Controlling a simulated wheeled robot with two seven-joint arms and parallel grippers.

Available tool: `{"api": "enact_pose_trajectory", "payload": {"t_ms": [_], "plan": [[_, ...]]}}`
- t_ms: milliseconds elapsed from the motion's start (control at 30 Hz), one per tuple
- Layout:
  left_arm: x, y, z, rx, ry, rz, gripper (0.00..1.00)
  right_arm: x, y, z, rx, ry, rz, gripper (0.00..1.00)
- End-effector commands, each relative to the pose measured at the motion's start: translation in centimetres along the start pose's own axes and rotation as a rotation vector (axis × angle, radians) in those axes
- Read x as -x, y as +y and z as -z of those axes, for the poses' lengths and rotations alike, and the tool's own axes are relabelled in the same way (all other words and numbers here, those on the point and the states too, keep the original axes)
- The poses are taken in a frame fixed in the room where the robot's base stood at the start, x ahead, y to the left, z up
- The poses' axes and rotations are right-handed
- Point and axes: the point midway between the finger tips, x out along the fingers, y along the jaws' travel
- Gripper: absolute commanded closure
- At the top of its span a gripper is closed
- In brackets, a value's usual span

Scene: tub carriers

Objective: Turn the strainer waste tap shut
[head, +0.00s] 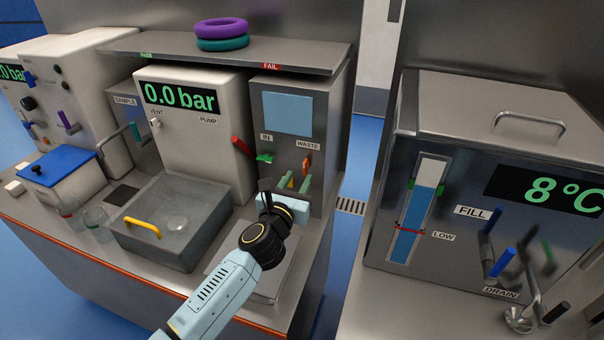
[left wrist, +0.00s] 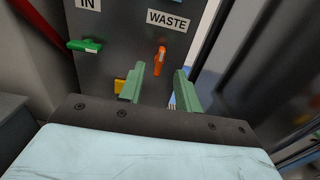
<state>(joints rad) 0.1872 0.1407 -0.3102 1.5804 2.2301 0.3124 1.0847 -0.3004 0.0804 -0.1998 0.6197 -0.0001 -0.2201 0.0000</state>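The strainer is a grey box (head: 270,143) with a pale blue window and labels IN and WASTE. Its waste tap has an orange handle (head: 306,165), close to upright, below the WASTE label. The handle also shows in the left wrist view (left wrist: 160,58), slightly tilted. My left gripper (head: 297,184) is in front of the strainer, just below the orange handle, its green fingers apart with nothing between them. In the left wrist view the fingers (left wrist: 157,86) point toward the strainer face, and the handle appears beyond their tips. I see no contact. My right gripper is not in view.
A yellow part (left wrist: 120,86) is partly behind the left finger. A grey basin (head: 150,240) with a yellow handle stands left of my forearm. A shelf (head: 150,47) overhangs the strainer.

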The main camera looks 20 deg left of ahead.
Motion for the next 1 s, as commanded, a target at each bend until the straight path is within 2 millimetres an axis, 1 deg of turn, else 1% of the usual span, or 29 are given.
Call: {"api": "enact_pose_trajectory", "payload": {"t_ms": [33, 100, 300, 633, 667, 900, 1000], "plan": [[-0.9, 0.0, 0.0, 0.0, -0.002, 0.0, 0.66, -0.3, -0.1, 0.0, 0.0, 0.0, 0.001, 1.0], [-1.9, 0.0, 0.1, -0.001, -0.001, -0.001, 0.66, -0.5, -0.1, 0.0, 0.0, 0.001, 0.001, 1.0], [-3.6, 0.0, 0.1, 0.0, 0.0, 0.0, 0.66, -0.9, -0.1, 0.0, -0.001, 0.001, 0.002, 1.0], [-4.0, 0.0, 0.0, 0.0, 0.0, 0.0, 0.66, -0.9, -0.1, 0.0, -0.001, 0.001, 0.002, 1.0], [-4.0, 0.0, 0.0, 0.0, 0.0, 0.0, 0.68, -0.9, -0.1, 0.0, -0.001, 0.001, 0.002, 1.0], [-3.9, 0.0, 0.0, -0.001, 0.0, 0.0, 0.99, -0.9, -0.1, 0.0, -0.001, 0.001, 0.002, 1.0], [-3.9, 0.0, 0.0, -0.001, 0.0, 0.0, 1.0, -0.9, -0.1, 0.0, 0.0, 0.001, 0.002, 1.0]]}}
